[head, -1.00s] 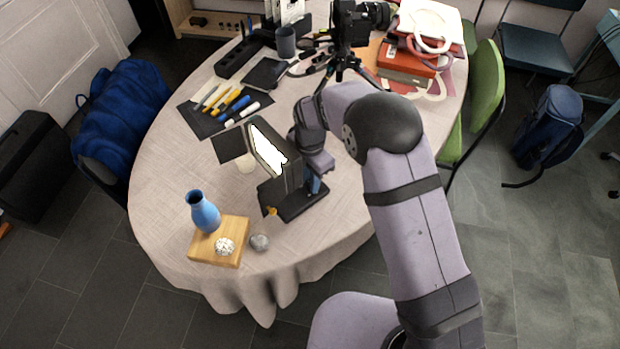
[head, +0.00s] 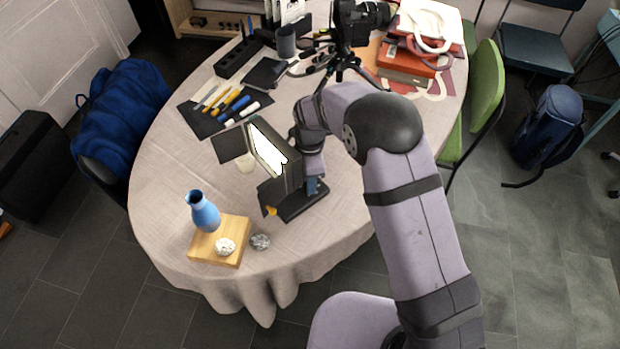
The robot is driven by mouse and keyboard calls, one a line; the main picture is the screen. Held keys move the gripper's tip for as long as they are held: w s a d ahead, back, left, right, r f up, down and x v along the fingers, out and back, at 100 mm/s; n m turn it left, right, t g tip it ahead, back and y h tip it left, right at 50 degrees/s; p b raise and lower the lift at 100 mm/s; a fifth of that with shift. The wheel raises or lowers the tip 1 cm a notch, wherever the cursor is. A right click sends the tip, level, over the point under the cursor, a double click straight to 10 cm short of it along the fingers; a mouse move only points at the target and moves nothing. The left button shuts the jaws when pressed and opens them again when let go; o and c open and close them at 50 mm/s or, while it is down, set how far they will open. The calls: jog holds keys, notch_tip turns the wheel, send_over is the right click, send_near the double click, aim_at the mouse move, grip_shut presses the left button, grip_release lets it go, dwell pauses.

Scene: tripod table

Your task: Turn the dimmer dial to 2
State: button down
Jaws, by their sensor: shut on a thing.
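A dark lamp with a square, white lit panel (head: 267,150) stands on the near middle part of the table, its panel tilted and facing left. Its flat black base (head: 298,206) lies on the cloth, with a small orange part (head: 271,210) at its near left corner. My gripper (head: 316,187) reaches down behind the lamp, at the right end of the base, and is shut on the dimmer dial. The dial, its marks and the fingertips are too small or hidden to read here.
A wooden board (head: 232,254) with a blue vase (head: 203,211) and a pale stone is at the near left, a grey stone (head: 260,242) beside it. Pens on a black mat (head: 200,124) lie at the left. A camera (head: 355,25) on a small tripod stands behind my arm.

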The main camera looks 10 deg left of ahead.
jog(key=shift+m, duration=0.3)
jog(key=c, duration=1.5)
grip_release()
jog(key=shift+r, duration=0.1)
jog(key=shift+r+b, duration=0.8)
jog(key=shift+r, duration=2.8)
